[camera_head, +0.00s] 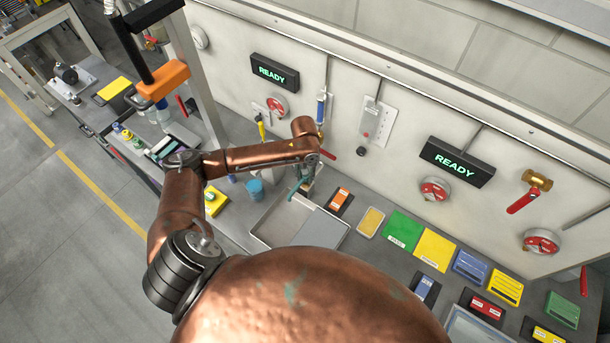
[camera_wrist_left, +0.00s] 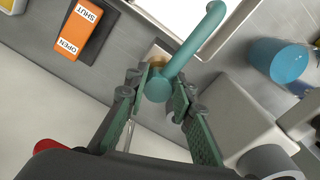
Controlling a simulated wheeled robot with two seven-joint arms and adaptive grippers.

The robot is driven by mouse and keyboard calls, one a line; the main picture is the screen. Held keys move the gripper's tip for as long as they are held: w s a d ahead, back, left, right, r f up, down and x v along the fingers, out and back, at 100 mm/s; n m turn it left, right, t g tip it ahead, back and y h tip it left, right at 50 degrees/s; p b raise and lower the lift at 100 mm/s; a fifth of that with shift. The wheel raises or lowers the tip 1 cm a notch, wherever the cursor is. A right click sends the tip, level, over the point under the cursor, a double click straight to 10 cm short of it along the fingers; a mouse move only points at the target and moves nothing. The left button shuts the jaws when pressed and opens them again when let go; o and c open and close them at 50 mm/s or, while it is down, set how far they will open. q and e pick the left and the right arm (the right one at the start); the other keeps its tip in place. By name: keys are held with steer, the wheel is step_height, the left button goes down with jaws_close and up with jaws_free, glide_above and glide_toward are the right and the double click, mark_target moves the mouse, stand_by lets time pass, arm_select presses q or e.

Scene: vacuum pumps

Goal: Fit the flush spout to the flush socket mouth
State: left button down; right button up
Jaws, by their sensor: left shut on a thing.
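A teal, bent pipe-like spout (camera_wrist_left: 190,48) is gripped near its thick round end between the fingers of my left gripper (camera_wrist_left: 160,88). Its thin curved end points toward the top of the left wrist view. In the head view the teal spout (camera_head: 295,187) shows small beneath my left gripper (camera_head: 307,176), over the bench by the wall. A small tan, brass-like part on a pale block (camera_wrist_left: 157,53) shows just behind the spout; it may be the socket mouth, mostly hidden. I cannot tell whether the spout touches it. My right gripper is not in view.
A shallow grey tray (camera_head: 330,222) lies right below the gripper. A blue cup (camera_head: 255,188) stands to its left, also in the wrist view (camera_wrist_left: 277,62). An orange OPEN/SHUT label (camera_wrist_left: 78,30) is close by. The wall carries valves and READY signs (camera_head: 457,163).

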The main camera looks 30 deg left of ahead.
arm_select(q)
steer(key=shift+f, duration=0.2)
stand_by(0.3)
steer(key=c, duration=1.6)
jaws_free()
step_height(320, 180, up, 12)
steer(key=shift+f, duration=0.1)
